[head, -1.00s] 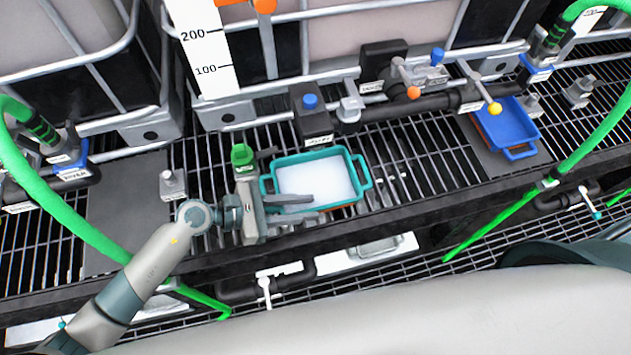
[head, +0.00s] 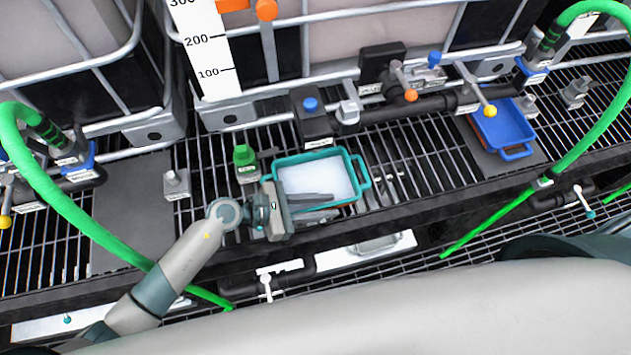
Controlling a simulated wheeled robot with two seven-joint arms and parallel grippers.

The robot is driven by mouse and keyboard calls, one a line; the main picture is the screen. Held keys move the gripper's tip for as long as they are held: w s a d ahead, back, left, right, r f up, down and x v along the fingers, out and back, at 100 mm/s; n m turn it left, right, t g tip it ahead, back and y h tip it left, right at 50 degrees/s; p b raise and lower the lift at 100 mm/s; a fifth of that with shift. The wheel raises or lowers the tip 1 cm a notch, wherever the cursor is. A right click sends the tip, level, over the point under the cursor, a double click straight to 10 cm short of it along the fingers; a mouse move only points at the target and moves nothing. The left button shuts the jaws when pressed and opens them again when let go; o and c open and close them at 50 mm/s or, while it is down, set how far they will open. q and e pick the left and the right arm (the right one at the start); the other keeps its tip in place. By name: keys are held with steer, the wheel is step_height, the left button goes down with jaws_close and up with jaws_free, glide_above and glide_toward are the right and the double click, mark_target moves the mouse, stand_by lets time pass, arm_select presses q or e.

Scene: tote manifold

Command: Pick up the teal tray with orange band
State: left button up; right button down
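The teal tray (head: 348,157) sits on the grated shelf in the middle of the head view, with handles at its left and right ends. Its inside is white. No orange band shows clearly on it now. My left gripper (head: 312,206) is at the tray's front left corner, its grey fingers reaching along the front rim. One finger appears over the inside edge, the other just outside the front wall. Whether they touch or close on the wall cannot be told. My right gripper is out of view.
A black block with a blue knob (head: 311,104) stands right behind the tray. A green-capped fitting (head: 245,162) is close to its left. A blue tray (head: 502,128) lies on a dark plate at the right. A green hose (head: 75,215) runs near my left arm.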

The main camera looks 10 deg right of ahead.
arm_select(q)
jaws_close()
steer(key=shift+r, duration=0.1)
stand_by(0.3)
steer(key=shift+r, duration=0.8)
step_height(320, 180, up, 3)
steer(key=shift+f+b, duration=0.2)
steer(key=shift+b, duration=0.2)
steer(key=s+d+r, duration=0.6)
steer(key=s+d, duration=0.1)
steer(key=s, duration=0.2)
steer(key=shift+d+r+b, duration=0.2)
steer(key=shift+r+b, duration=0.1)
steer(key=shift+r, duration=0.05)
